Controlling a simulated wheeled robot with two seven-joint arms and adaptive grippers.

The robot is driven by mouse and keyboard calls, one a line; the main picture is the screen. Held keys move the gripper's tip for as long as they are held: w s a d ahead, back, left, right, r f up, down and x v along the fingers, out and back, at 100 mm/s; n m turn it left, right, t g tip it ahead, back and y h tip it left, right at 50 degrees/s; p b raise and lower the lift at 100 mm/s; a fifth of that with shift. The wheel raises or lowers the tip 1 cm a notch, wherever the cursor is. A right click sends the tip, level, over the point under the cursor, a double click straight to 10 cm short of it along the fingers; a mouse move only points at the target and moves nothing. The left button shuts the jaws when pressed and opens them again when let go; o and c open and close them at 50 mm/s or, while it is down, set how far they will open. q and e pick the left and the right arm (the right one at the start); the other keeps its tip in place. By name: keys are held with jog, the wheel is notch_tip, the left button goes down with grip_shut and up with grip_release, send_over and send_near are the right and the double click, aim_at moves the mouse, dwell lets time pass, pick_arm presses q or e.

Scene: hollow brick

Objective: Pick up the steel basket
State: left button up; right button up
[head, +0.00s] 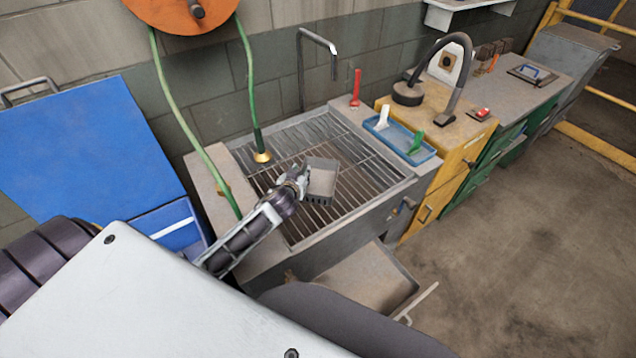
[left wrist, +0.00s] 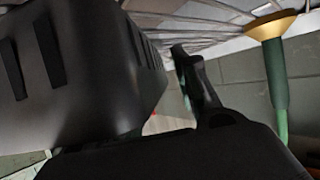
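The steel basket (head: 321,181) is a small grey box with slots along its lower edge. In the head view it shows over the sink grid (head: 375,180), and I cannot tell whether it touches the bars. My left gripper (head: 303,173) is at the basket's left side. In the left wrist view the basket (left wrist: 75,70) fills the left half, dark and very close. One finger (left wrist: 200,88) leans in against its wall; the other finger is hidden by the basket. The gripper looks shut on the basket wall. My right gripper is not in view.
A green hose with a brass nozzle (head: 261,156) hangs left of the basket. A tall faucet (head: 318,42) stands behind the sink. A blue tray (head: 402,139) with brushes and a red-handled tool (head: 355,88) are to the right. A blue toolbox (head: 90,150) stands left.

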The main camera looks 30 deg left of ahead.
pick_arm(q)
grip_shut()
dwell(0.5)
jog(key=shift+r, duration=0.1)
jog(key=shift+r, duration=5)
